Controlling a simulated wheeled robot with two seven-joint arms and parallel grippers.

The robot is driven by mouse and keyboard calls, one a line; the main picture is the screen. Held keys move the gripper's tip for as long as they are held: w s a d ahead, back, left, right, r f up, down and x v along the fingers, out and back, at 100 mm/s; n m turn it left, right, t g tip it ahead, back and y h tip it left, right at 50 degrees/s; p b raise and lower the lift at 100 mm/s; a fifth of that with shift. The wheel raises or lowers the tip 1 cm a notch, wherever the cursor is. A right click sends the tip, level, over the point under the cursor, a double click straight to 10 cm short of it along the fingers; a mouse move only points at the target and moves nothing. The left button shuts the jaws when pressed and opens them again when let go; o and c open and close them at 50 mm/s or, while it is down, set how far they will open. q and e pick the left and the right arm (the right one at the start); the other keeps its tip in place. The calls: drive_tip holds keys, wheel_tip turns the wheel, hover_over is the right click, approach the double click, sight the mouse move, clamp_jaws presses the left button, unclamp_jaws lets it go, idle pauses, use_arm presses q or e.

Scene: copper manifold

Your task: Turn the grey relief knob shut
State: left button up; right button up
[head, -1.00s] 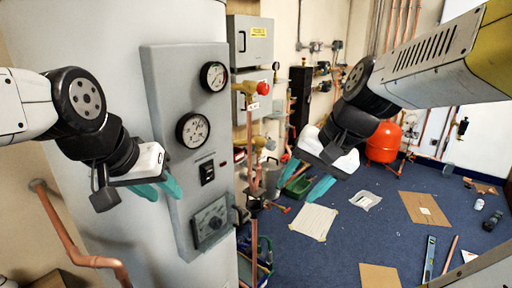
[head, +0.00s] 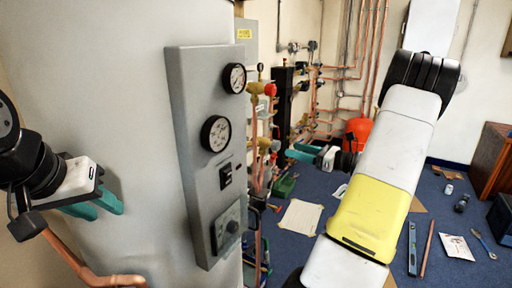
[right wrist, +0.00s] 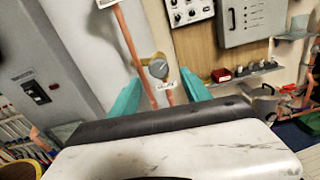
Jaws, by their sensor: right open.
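The grey relief knob (right wrist: 158,68) is a round grey disc on a brass valve on a copper pipe, with a white tag below it. In the head view it is a small grey spot (head: 275,146) beside the brass fitting. My right gripper (head: 298,152) is open and empty, its teal fingers pointing left towards the valve, apart from it. In the right wrist view its fingers (right wrist: 160,94) stand either side of the pipe, with the knob beyond and between them. My left gripper (head: 97,207) is open and empty at the left, before the big grey cylinder.
The grey gauge panel (head: 198,150) stands left of the valve. A red knob (head: 270,90) sits on a brass fitting above it. Copper pipes (head: 257,155) run vertically here. A grey box (right wrist: 250,20) hangs behind. Paper and tools lie on the blue floor.

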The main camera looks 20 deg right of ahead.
sight(279, 146)
drive_tip(key=x, duration=0.7)
drive_tip(key=shift+a, duration=0.15)
clamp_jaws()
